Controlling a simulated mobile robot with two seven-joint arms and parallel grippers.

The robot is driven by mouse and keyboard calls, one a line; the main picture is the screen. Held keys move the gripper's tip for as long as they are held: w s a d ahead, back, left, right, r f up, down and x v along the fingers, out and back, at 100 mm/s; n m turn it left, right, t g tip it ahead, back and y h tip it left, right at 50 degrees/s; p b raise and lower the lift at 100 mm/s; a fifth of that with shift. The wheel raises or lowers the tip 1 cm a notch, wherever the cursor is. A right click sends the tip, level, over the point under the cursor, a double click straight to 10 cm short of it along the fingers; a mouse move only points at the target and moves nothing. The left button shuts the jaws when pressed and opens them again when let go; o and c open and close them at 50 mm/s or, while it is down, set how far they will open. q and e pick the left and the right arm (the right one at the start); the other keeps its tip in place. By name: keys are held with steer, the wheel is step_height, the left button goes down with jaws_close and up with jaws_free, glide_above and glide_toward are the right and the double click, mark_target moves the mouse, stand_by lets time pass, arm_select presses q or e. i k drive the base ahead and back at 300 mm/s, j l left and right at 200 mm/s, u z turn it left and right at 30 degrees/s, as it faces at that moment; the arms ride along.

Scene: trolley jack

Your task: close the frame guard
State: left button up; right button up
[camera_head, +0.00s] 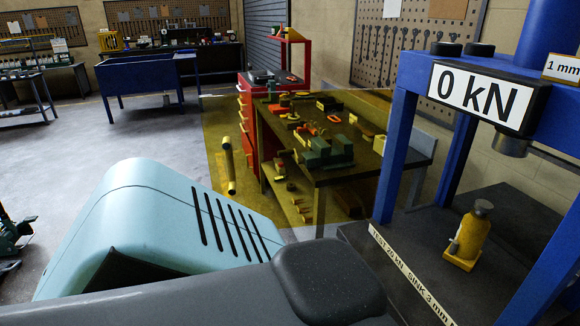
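The frame guard (218,125) is a see-through yellow panel. It stands swung out to the left of the blue press frame (392,150), and its right edge is near the frame's left post. A yellow bar handle (228,165) runs upright near the panel's free left edge. The front opening of the press is uncovered. A yellow bottle jack (472,232) stands upright on the dark press bed (410,235). Neither of my grippers shows. My own body parts fill the lower foreground and hide what lies behind them, close to the guard's lower edge.
A display (485,95) on the press reads 0 kN. Through the guard I see a workbench (345,172) with tools and a red cabinet (247,120). A blue bin table (150,80) stands farther back. The floor (140,140) left of the guard is clear.

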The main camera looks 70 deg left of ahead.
mark_target(227, 146)
steer(key=k, duration=1.25)
steer(key=z, duration=1.1)
steer(key=k+j, duration=0.1)
steer(key=j, duration=0.4)
steer(key=k+j, duration=0.1)
steer(key=j, duration=0.4)
steer(key=k+j, duration=0.1)
steer(key=j, duration=0.4)
steer(key=k+j, duration=0.15)
steer(key=j, duration=0.35)
steer(key=k+j, duration=0.1)
steer(key=j, duration=0.45)
steer(key=k+j, duration=0.1)
steer(key=j, duration=0.4)
steer(key=k+j, duration=0.1)
steer(key=j, duration=0.4)
steer(key=k+j, duration=0.1)
steer(key=j, duration=0.4)
